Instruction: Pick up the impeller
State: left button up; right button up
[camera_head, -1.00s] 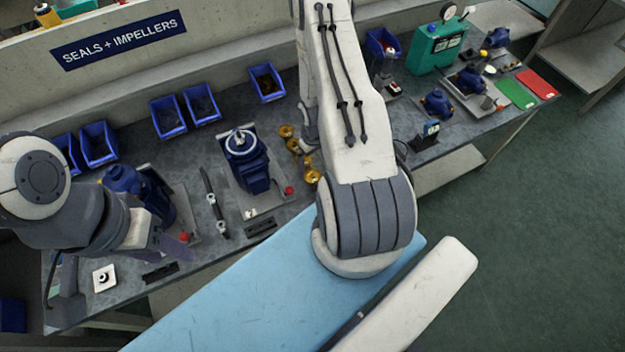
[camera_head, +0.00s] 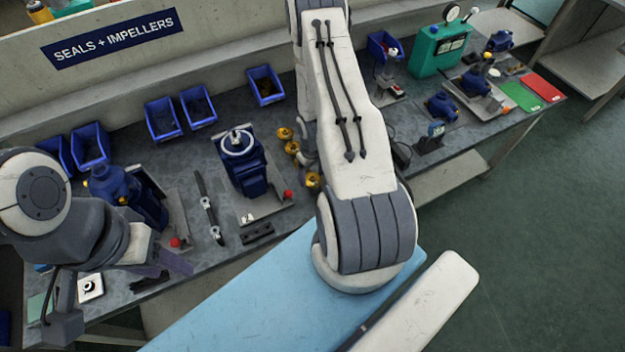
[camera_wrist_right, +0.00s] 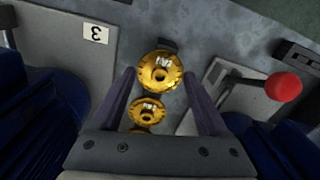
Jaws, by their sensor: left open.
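Several brass-coloured impellers stand in a row on the grey bench, partly hidden by my right arm; the nearest impeller (camera_head: 313,180) shows beside it. In the right wrist view one round gold impeller (camera_wrist_right: 160,82) lies between the fingertips of my right gripper (camera_wrist_right: 160,75), which is open. My right gripper is hidden in the head view. My left gripper (camera_head: 168,264) is open and empty over the bench's front left edge.
A blue pump (camera_head: 243,165) on a plate with a red knob (camera_head: 288,194) stands left of the impellers. Another blue pump (camera_head: 125,190) is further left. Blue bins (camera_head: 163,120) line the back. In the wrist view a red knob (camera_wrist_right: 283,86) stands right of the fingers.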

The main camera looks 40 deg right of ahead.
jog(key=c, duration=0.8)
